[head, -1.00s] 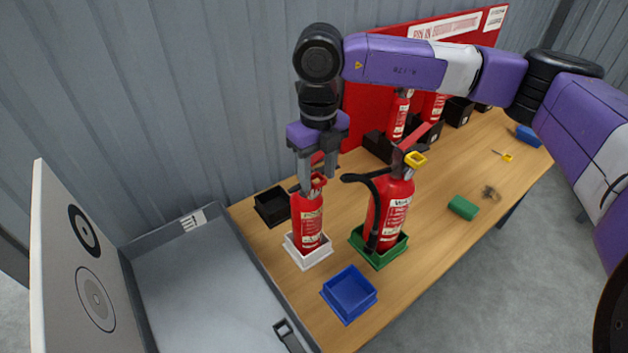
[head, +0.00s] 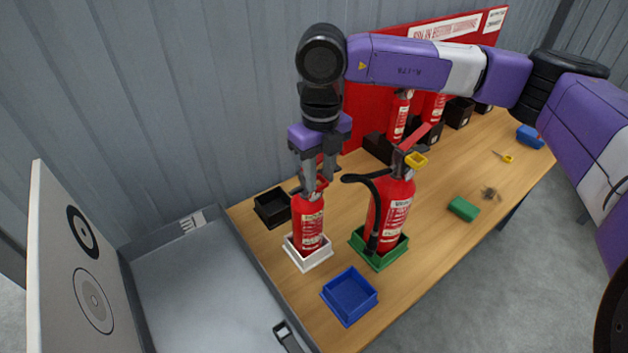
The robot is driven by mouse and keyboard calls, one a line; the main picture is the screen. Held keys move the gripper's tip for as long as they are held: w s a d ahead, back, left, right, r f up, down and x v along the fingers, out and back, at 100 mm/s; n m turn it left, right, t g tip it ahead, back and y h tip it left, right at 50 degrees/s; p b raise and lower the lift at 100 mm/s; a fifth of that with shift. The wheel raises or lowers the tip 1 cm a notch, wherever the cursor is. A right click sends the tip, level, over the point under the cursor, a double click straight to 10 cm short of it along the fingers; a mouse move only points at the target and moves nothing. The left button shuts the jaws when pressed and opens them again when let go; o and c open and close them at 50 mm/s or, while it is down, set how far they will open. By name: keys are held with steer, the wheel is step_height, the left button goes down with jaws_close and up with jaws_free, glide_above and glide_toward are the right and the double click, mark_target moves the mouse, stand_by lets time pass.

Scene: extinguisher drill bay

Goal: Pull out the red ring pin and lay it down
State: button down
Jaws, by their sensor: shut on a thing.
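The small red fire extinguisher (head: 308,222) stands upright in a white tray (head: 312,265) on the wooden table. My gripper (head: 319,183) points down at its head, with its fingers shut around the red ring pin (head: 320,184). The pin is mostly hidden between the fingers, and I cannot see how far it sits in the head. A bigger extinguisher (head: 395,208) with a yellow ring (head: 416,161) and a black hose stands beside it on the right, in a green tray (head: 374,262). My gripper is apart from that one.
An empty blue tray (head: 348,297) lies in front, and a black tray (head: 271,207) lies behind on the left. A grey open case (head: 215,285) is at the left. A green block (head: 463,208) and a yellow-ringed pin (head: 507,158) lie further right. More extinguishers stand by the red board.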

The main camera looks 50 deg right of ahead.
steer(key=shift+s+a+f+b, duration=0.1)
steer(key=shift+s+a+b, duration=0.15)
steer(key=shift+s, duration=0.5)
steer(key=shift+s+a+f+b, duration=0.1)
steer(key=shift+s+a+b, duration=0.15)
steer(key=shift+s, duration=0.45)
steer(key=shift+s+a+b, duration=0.15)
steer(key=shift+s+b, duration=0.1)
steer(key=shift+s, duration=0.5)
steer(key=shift+s+a+b, duration=0.2)
steer(key=shift+s+b, duration=0.3)
steer(key=shift+s, duration=0.2)
steer(key=shift+s+a+b, duration=0.2)
steer(key=shift+s+b, duration=0.3)
steer(key=shift+s, duration=0.15)
